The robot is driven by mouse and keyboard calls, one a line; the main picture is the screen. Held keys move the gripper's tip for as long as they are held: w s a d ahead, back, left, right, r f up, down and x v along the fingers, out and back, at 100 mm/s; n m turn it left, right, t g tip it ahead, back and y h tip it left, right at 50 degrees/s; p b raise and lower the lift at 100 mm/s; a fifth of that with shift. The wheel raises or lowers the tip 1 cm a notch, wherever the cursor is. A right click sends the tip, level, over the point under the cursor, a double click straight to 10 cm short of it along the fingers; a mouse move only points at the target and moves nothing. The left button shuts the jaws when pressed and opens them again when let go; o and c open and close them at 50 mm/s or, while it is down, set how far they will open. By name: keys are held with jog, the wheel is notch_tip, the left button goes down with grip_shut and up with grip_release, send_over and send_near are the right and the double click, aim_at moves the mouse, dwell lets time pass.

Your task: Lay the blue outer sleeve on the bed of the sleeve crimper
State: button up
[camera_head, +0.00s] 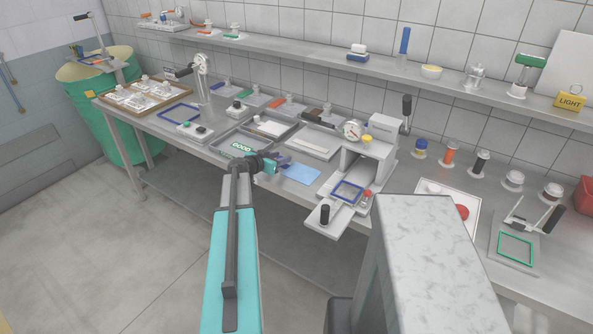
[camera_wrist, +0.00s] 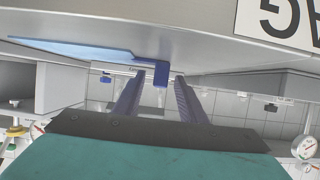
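The blue outer sleeve (camera_head: 301,173) appears as a flat light blue piece at the bench's front edge, just right of my gripper (camera_head: 277,160). In the wrist view the flat blue piece (camera_wrist: 80,48) has a darker blue tab (camera_wrist: 161,73) near my fingertips. My gripper (camera_wrist: 158,78) has its two fingers apart, with the tab between or just beyond their tips; contact cannot be told. The sleeve crimper (camera_head: 372,155) stands to the right, with a gauge and an upright black handle.
Grey trays (camera_head: 312,141) lie behind the sleeve. A green GOOD sign (camera_head: 241,147) is left of my gripper. A white board with a red knob (camera_head: 461,211) and a green-framed fixture (camera_head: 516,248) stand right of the crimper. A shelf (camera_head: 300,58) runs above the bench.

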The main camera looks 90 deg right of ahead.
dwell(0.4)
grip_shut()
jog(key=shift+r, duration=0.1)
jog(key=shift+r+b, duration=1.45)
jog(key=shift+r, duration=3.45)
